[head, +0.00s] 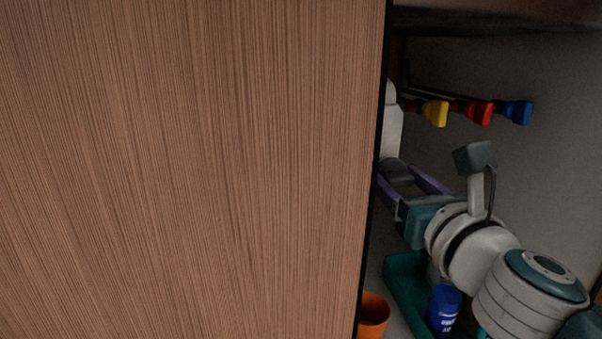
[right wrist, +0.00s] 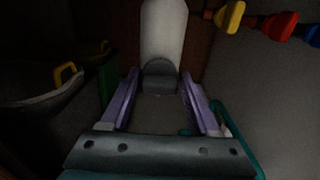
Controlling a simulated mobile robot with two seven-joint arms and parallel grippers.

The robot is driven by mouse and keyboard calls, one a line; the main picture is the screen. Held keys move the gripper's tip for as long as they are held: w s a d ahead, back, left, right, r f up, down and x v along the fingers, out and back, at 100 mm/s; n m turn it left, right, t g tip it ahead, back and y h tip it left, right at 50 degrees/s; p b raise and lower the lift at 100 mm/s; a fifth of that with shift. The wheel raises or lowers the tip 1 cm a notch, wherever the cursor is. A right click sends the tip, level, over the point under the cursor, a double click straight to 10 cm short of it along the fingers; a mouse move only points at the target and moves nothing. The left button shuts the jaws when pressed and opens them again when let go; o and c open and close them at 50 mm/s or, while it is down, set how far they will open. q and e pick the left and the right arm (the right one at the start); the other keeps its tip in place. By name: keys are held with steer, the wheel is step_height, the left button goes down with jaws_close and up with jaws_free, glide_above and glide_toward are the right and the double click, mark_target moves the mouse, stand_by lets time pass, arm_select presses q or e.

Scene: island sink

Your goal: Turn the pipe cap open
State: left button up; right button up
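The white pipe (head: 391,130) hangs inside the cabinet, partly hidden by the wooden panel in the head view. It also shows in the right wrist view (right wrist: 164,30), with the dark grey cap (right wrist: 160,74) at its lower end. My right gripper (right wrist: 161,76) has its two purple fingers apart, one on each side of the cap, with a visible gap on both sides. In the head view the right gripper (head: 396,174) reaches up toward the cap from the lower right. I cannot tell how deep the cap sits between the fingers. My left gripper is not in view.
A wooden panel (head: 190,170) fills the left of the head view. Yellow (head: 435,112), red (head: 479,112) and blue (head: 518,112) valve handles stick out at the back. Below are an orange cup (head: 374,312) and a teal container (head: 402,283) beside a blue can (head: 444,306).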

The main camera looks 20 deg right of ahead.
steer(key=c, duration=0.9)
steer(key=shift+n, duration=0.3)
steer(key=n+p, duration=0.1)
steer(key=n, duration=0.2)
steer(key=shift+n, duration=0.3)
steer(key=n+p, duration=0.1)
steer(key=n, duration=0.3)
steer(key=shift+r+p, duration=0.1)
steer(key=shift+p, duration=0.3)
steer(key=n+p, duration=0.2)
steer(key=n, duration=0.3)
steer(key=shift+n, duration=0.4)
steer(key=n+p, duration=0.1)
steer(key=n, duration=0.2)
steer(key=shift+n, duration=0.6)
